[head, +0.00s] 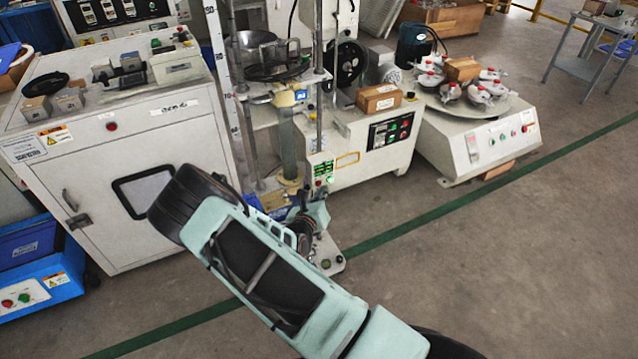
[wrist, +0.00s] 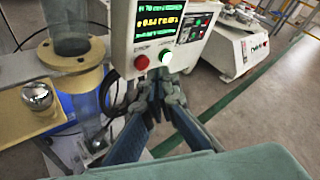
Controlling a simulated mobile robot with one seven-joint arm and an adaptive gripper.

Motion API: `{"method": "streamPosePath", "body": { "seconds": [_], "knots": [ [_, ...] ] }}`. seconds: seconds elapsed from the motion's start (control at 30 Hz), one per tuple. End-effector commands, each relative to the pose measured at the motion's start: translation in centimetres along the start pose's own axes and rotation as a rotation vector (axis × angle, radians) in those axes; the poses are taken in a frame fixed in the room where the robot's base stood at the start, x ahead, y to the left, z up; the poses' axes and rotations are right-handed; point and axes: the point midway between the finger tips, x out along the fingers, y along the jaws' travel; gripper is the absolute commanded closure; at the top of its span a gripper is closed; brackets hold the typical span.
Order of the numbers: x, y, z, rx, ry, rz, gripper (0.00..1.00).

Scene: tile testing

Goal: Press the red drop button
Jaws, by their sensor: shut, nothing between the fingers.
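The red button (wrist: 141,62) is on the lower front of a white control box (wrist: 122,40) in the wrist view, left of a lit green button (wrist: 166,58). A green and yellow readout (wrist: 160,22) is above them. My gripper (wrist: 158,84) is shut and empty, its fingertips just below the two buttons in the picture. I cannot tell how far they are from the panel. In the head view the small readout (head: 323,169) and the green light (head: 329,180) show beyond my arm, with my gripper (head: 304,194) close by. The red button is too small to make out there.
A clear tube in a tan collar (wrist: 75,58) and a metal ball (wrist: 37,95) are left of the box. A white cabinet (head: 100,185) stands left, a turntable machine (head: 480,145) right.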

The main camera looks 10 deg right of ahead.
Motion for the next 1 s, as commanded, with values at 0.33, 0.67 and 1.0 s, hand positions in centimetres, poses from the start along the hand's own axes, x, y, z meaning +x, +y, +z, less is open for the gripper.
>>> {"method": "streamPosePath", "body": {
  "seconds": [0.33, 0.67, 1.0],
  "knots": [
    [-1.2, -0.9, -0.7, -0.001, 0.003, -0.001, 1.00],
    [-3.2, -2.4, -2.2, 0.000, 0.002, -0.001, 1.00],
    [-3.5, -2.5, -2.6, 0.001, 0.001, 0.000, 1.00]
  ]
}}
